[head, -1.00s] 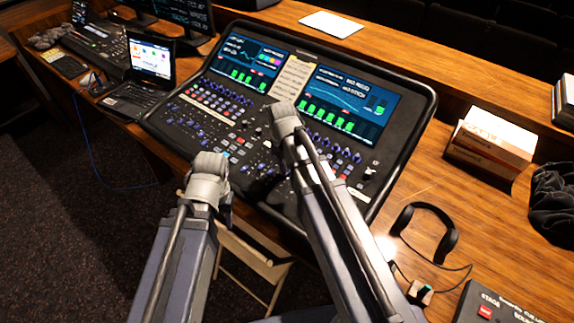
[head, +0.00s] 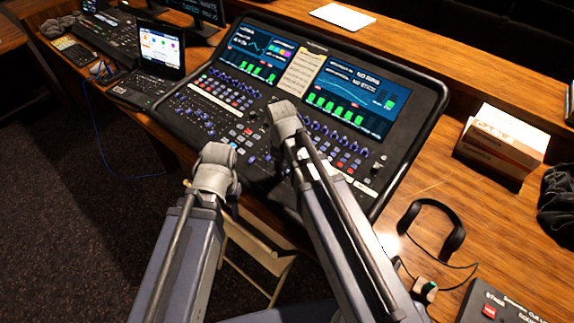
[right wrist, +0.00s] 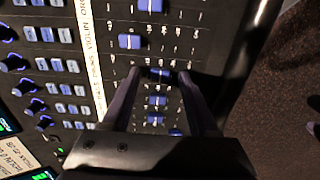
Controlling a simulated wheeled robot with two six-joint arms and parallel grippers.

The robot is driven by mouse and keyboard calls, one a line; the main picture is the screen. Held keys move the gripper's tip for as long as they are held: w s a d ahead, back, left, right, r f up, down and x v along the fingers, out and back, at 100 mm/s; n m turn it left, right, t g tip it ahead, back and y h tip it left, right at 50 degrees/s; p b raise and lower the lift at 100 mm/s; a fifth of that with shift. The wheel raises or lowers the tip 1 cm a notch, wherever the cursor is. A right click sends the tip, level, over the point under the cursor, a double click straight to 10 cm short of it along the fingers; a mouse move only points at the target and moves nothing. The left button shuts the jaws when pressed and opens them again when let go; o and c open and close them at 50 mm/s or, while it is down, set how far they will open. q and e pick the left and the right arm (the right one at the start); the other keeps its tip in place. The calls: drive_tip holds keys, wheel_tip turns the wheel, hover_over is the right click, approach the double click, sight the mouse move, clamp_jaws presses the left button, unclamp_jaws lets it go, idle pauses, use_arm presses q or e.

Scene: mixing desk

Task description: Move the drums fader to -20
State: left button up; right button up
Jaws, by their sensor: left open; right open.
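The mixing console (head: 185,118) stands on the wooden desk, its fader area partly hidden by my right arm in the head view. In the right wrist view, a white label strip (right wrist: 88,45) reads drums and violin among other names. A blue fader cap (right wrist: 159,73), roughly in line with the drums label, is between the fingertips of my right gripper (right wrist: 158,76). The fingers stand apart on either side of it; contact cannot be told. My left gripper (head: 233,200) is open, low in front of the console's near edge, mostly hidden by its wrist.
Other blue fader caps (right wrist: 130,41) sit close by on neighbouring tracks. A laptop (head: 160,50) stands left of the console. Headphones (head: 432,228) and a white-and-orange box (head: 500,140) lie to the right. A folding chair (head: 258,245) stands below the desk edge.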

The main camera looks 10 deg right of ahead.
sight(285, 172)
drive_tip(key=shift+r, duration=0.1)
drive_tip(key=r+p, duration=0.7)
drive_tip(key=shift+s+a+r+p, duration=0.25)
drive_tip(key=shift+a+p, duration=0.1)
idle(0.3)
drive_tip(key=s+a+f+m+b, duration=0.1)
drive_tip(key=s+a+m, duration=0.1)
drive_tip(key=s, duration=0.3)
drive_tip(key=s+a+f+m+g+b, duration=0.1)
drive_tip(key=s+a, duration=0.4)
drive_tip(key=s, duration=0.1)
drive_tip(key=shift+s+f+m, duration=0.15)
drive_tip(key=shift+s+m, duration=0.1)
drive_tip(key=shift+m, duration=0.15)
idle(1.0)
